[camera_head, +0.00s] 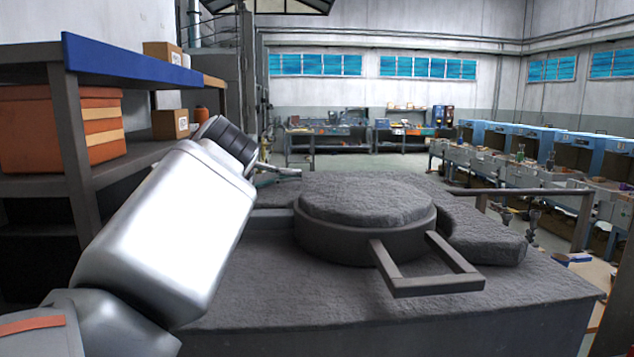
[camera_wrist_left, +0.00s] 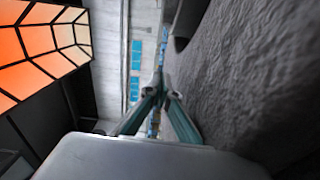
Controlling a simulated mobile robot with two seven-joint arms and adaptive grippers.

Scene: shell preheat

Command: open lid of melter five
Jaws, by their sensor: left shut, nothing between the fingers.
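The melter (camera_head: 430,308) is a large dark grey block in front of me. Its round lid (camera_head: 365,203) lies flat over the top opening, seated in a raised ring. A square-looped handle (camera_head: 440,285) sticks out from the ring toward the front right. My left arm reaches in from the left, and my left gripper (camera_head: 290,171) is at the far left of the lid, apart from it. In the left wrist view the left gripper (camera_wrist_left: 160,90) has its fingers together, empty, beside the rough grey surface (camera_wrist_left: 245,75). My right gripper is not in view.
A shelf (camera_head: 75,140) with an orange crate (camera_head: 55,135) and cardboard boxes (camera_head: 170,124) stands close at the left. A metal rail (camera_head: 540,192) runs at the right. Several blue machines (camera_head: 520,138) line the right side. Benches (camera_head: 330,140) stand far back.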

